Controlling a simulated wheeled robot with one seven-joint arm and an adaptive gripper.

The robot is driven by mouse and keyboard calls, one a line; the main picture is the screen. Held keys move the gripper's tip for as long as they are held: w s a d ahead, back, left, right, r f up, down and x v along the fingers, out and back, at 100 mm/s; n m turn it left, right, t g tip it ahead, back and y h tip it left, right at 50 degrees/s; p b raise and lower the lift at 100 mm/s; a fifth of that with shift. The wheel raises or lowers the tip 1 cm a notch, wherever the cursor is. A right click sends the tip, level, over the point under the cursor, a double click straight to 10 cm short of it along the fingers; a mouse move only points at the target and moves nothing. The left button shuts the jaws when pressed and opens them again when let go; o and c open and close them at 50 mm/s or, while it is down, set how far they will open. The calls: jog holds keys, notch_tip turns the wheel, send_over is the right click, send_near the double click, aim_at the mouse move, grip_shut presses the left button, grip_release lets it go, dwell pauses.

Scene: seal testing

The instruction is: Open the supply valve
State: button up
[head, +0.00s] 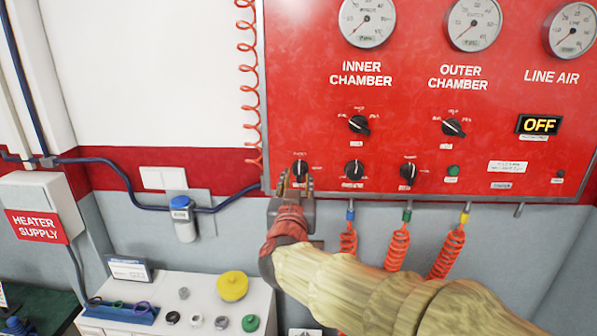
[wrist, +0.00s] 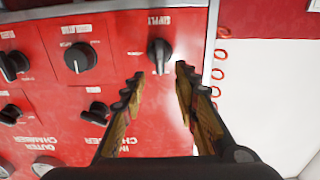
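The supply valve is a black knob (wrist: 159,52) under a "SUPPLY" label on the red panel (wrist: 120,30). In the head view the knob (head: 300,168) sits at the panel's lower left. My gripper (head: 296,184) is open in front of the panel, with its fingertips around the knob's lower part in that view. In the wrist view my gripper (wrist: 159,76) has one fingertip on each side of the knob's line, with a gap between them. The knob appears just ahead of the fingertips. I cannot tell whether either finger touches it.
Other black knobs (head: 354,169) sit close to the right. A coiled red hose (head: 249,80) hangs by the panel's left edge. Orange coiled hoses (head: 397,246) hang below the panel. A white bench (head: 180,283) with small parts stands at lower left. A display (head: 539,124) reads "OFF".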

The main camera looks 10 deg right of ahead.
aim_at(299, 169)
jog(key=x, duration=0.5)
jog(key=shift+w+d, duration=0.1)
jog(key=shift+w, duration=0.2)
jog(key=shift+c, duration=1.2)
grip_shut()
